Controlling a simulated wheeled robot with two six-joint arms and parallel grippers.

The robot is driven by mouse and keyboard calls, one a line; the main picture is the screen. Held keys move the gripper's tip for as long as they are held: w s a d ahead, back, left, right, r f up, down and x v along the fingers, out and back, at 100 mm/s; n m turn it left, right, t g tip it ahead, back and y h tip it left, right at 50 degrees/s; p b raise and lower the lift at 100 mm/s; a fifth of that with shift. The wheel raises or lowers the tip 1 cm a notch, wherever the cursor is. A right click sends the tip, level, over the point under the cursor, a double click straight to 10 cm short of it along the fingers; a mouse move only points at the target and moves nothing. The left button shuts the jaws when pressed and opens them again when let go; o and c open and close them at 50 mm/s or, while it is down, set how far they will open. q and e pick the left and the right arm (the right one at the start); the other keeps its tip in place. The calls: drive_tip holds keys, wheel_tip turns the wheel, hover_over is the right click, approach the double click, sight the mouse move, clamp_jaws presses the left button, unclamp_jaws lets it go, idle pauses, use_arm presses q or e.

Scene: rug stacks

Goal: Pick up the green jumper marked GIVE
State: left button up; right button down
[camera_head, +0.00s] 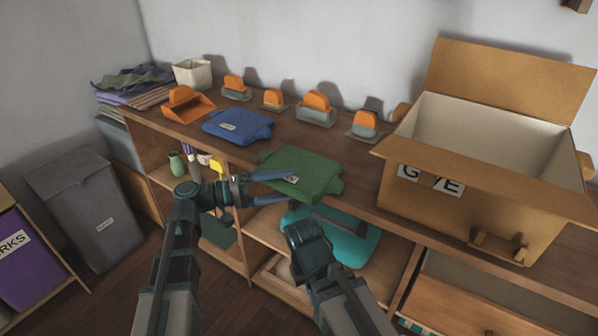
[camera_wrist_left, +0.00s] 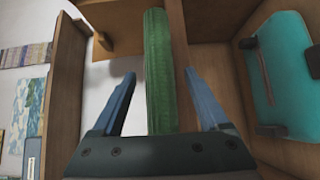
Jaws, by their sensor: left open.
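The green jumper (camera_head: 318,172) lies folded at the front edge of the wooden shelf top, with a small pale tag on it, too small to read. My left gripper (camera_head: 292,188) is open at the jumper's left front side, one finger showing above it and one below. In the left wrist view the jumper (camera_wrist_left: 158,60) shows edge-on between the open fingers of my left gripper (camera_wrist_left: 160,75), with gaps at both sides. My right arm is at the lower middle of the head view; its fingers do not show.
A blue folded garment (camera_head: 238,126) lies left of the jumper. An open cardboard box (camera_head: 478,213) with partly hidden lettering, "G VE", stands to the right. Several orange and grey items line the back. A teal thing (camera_head: 357,247) is on the shelf below.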

use_arm(q)
drive_tip(key=shift+w+d, duration=0.1)
drive_tip(key=shift+d, duration=0.45)
clamp_jaws()
